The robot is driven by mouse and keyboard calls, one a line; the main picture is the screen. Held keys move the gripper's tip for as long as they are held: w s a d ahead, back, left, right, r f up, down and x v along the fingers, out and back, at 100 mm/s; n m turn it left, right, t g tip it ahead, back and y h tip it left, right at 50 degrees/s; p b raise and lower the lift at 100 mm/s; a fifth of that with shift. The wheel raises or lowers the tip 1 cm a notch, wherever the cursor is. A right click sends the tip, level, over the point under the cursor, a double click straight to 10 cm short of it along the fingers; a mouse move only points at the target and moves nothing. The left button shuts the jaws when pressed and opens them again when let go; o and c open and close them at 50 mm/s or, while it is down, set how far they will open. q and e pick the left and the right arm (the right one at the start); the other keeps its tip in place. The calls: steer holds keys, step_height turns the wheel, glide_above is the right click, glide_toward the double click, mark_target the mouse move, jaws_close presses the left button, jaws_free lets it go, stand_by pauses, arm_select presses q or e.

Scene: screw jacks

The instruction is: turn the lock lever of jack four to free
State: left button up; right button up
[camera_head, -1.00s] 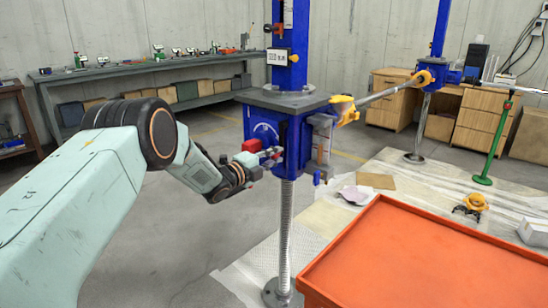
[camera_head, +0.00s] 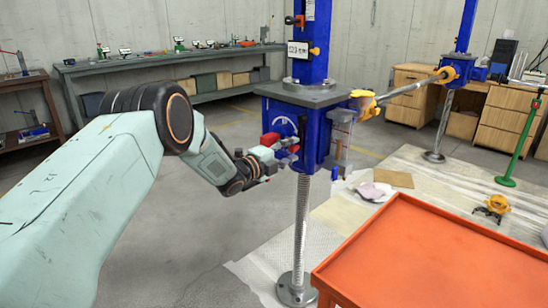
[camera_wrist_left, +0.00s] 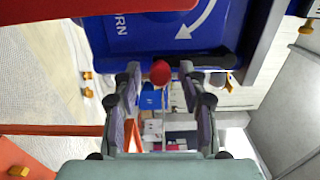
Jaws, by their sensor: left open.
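The near jack has a blue housing (camera_head: 322,130) on a threaded screw, with a small white label (camera_head: 298,50) that I cannot read clearly. The wrist view shows its blue face (camera_wrist_left: 150,35) with a white curved arrow and lettering, partly cut off. A red ball knob (camera_wrist_left: 160,72), apparently the end of a dark lever (camera_wrist_left: 210,62), lies between my fingertips. My left gripper (camera_head: 288,148) is open at the housing's left face; it also shows in the wrist view (camera_wrist_left: 160,84). I cannot tell whether the fingers touch the knob. My right gripper is not in view.
A yellow-ended bar (camera_head: 400,91) runs from the near jack towards another blue jack (camera_head: 470,68). An orange tray table (camera_head: 430,255) stands at front right. The floor left of the jack is clear.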

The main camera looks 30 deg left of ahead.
arm_select(q)
steer(key=v, duration=1.1)
steer(key=shift+r, duration=0.2)
steer(key=shift+d, duration=0.1)
steer(key=s+d+f+n+g+y, duration=0.2)
steer(key=s+d+f+n+g, duration=0.2)
steer(key=s+f+n, duration=0.6)
steer(key=s+d+f+n+g+y, duration=0.2)
steer(key=s+d+f+n+g, duration=0.2)
steer(key=s+f+n, duration=0.55)
steer(key=s+d+f+n+g, duration=0.1)
steer(key=s+f+g, duration=0.2)
steer(key=s, duration=0.6)
steer(key=s+d+f+n+g+y, duration=0.1)
steer(key=s+f+g, duration=0.2)
steer(key=s, duration=0.6)
steer(key=s+d+f+n+g+y, duration=0.1)
steer(key=s+f+g, duration=0.2)
steer(key=s, duration=0.7)
steer(key=shift+d+f, duration=0.4)
steer(key=shift+f, duration=0.45)
